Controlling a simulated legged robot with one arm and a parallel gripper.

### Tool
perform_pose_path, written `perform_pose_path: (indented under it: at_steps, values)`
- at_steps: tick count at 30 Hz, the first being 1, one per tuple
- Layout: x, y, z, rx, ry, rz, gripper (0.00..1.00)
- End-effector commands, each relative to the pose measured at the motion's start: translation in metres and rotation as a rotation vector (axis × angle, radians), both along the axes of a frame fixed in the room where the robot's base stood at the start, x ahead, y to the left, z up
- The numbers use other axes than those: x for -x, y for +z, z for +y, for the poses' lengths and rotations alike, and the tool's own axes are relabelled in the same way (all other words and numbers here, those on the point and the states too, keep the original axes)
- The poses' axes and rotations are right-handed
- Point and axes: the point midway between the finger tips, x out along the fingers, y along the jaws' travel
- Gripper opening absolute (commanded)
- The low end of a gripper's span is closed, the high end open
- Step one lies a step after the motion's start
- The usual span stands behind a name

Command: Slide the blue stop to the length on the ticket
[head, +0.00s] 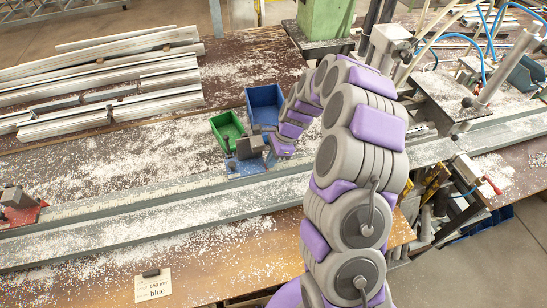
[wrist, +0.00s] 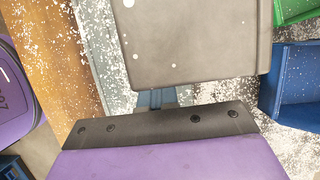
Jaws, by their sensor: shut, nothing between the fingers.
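The blue stop (head: 243,168) sits on the long metal rail, with a dark grey block on top. In the wrist view its grey block (wrist: 195,40) fills the top middle, with a bit of blue below it. My gripper (head: 268,139) is shut and empty, close beside the right side of the stop's block; whether they touch I cannot tell. In the wrist view my gripper (wrist: 165,122) shows as a black strip over purple. The ticket (head: 153,286) lies on the front bench under a small black clip. It reads "blue" and a length in mm, possibly 650.
A red stop (head: 20,212) with a grey block sits at the rail's left end. A green bin (head: 228,130) and a blue bin (head: 264,105) stand behind the blue stop. Metal profiles (head: 100,75) lie at back left. The rail (head: 130,204) between the stops looks clear except for shavings.

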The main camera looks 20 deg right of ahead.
Motion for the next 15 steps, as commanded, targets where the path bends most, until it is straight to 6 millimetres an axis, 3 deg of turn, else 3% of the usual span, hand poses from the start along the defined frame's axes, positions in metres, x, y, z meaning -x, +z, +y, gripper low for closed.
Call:
perform_pose_path:
  at_steps: [8,15]
  values:
    - [-0.001,0.007,-0.008,0.001,-0.003,-0.005,0.0]
    - [-0.002,0.051,-0.019,0.004,-0.004,-0.008,0.0]
